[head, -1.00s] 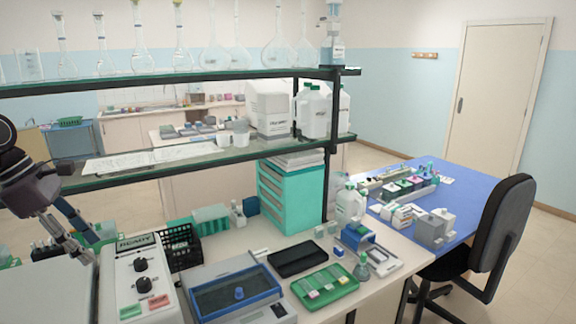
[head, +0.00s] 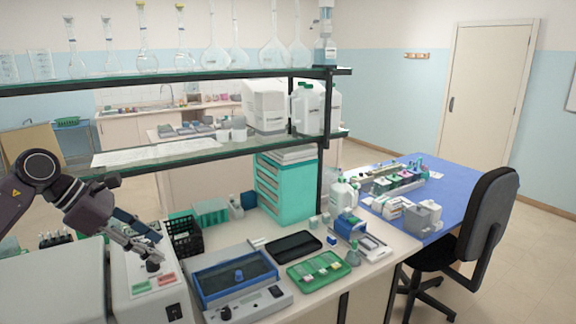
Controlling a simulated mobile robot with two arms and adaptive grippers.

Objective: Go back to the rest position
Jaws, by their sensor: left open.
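My left gripper (head: 150,241) is at the left of the head view, above the white control box with dark knobs (head: 142,285). Its fingers are apart and I see nothing held between them. It covers part of the box's top, and I cannot tell whether a fingertip touches a knob. My right gripper is not in view.
A blue-framed staining bath (head: 238,291) stands right of the box, with a black tray (head: 294,246) and a green slide tray (head: 318,271) beyond. Glass shelves (head: 200,152) run above the bench. A black chair (head: 484,225) stands by the blue table (head: 450,189).

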